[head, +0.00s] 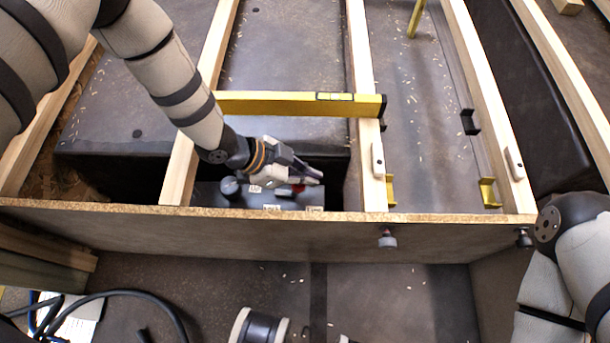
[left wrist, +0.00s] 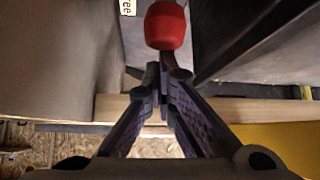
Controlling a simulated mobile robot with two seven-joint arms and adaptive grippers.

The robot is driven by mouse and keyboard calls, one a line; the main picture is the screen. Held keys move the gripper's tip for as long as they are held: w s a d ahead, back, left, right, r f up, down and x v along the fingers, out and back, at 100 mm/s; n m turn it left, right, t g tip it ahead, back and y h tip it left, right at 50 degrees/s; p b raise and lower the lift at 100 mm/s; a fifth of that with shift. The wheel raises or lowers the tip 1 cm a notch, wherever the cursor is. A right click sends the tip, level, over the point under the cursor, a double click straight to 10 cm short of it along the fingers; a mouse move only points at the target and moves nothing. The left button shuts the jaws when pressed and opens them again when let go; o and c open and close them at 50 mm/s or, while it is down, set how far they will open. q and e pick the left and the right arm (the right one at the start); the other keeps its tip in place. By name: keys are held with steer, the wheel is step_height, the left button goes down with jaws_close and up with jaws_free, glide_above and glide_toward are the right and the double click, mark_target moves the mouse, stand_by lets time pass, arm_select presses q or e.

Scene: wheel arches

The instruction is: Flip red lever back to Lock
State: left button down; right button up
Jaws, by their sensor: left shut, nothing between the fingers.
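The red lever (head: 297,188) shows only partly in the head view, beneath my left gripper (head: 318,177), on a grey unit (head: 235,198) set behind the front board. In the left wrist view its rounded red end (left wrist: 165,25) is just beyond the tips of my left gripper (left wrist: 163,64). The fingers are shut with nothing between them. I cannot tell whether the tips touch the red end. A white label reading "Free" (left wrist: 128,7), partly cut off, is left of the red end. Two small white labels (head: 271,208) on the unit are too small to read. My right gripper is out of view.
A yellow spirit level (head: 300,104) lies across the wooden beams behind the gripper. A wooden beam (head: 366,120) stands to the right of the unit. The chipboard-edged front board (head: 200,228) runs across in front. Dark cables (head: 130,298) lie at lower left.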

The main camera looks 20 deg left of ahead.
arm_select(q)
steer(key=shift+s+a+f+t+h+b, duration=0.1)
steer(key=shift+s+a+t+h+b, duration=0.1)
steer(key=shift+a+h+b, duration=0.25)
steer(key=shift+s+a+f+t+h+b, duration=0.15)
steer(key=shift+a+h+b, duration=0.15)
steer(key=shift+a+h, duration=0.15)
steer(key=shift+s+a+r+h+b, duration=0.1)
steer(key=shift+s+a+h+b, duration=0.1)
steer(key=shift+a+h, duration=0.2)
steer(key=shift+s+a+r+h+b, duration=0.15)
steer(key=shift+a+h, duration=0.1)
steer(key=shift+h, duration=0.25)
steer(key=shift+s+a, duration=0.1)
steer(key=shift+a, duration=0.5)
steer(key=shift+s+a, duration=0.1)
steer(key=shift+a, duration=0.55)
steer(key=shift+s+a+f, duration=0.15)
steer(key=shift+a+f, duration=0.1)
steer(key=shift+a, duration=0.25)
steer(key=shift+a+t, duration=0.1)
steer(key=shift+t, duration=0.15)
step_height(320, 180, up, 11)
steer(key=shift+d+f, duration=0.15)
steer(key=shift+d, duration=0.3)
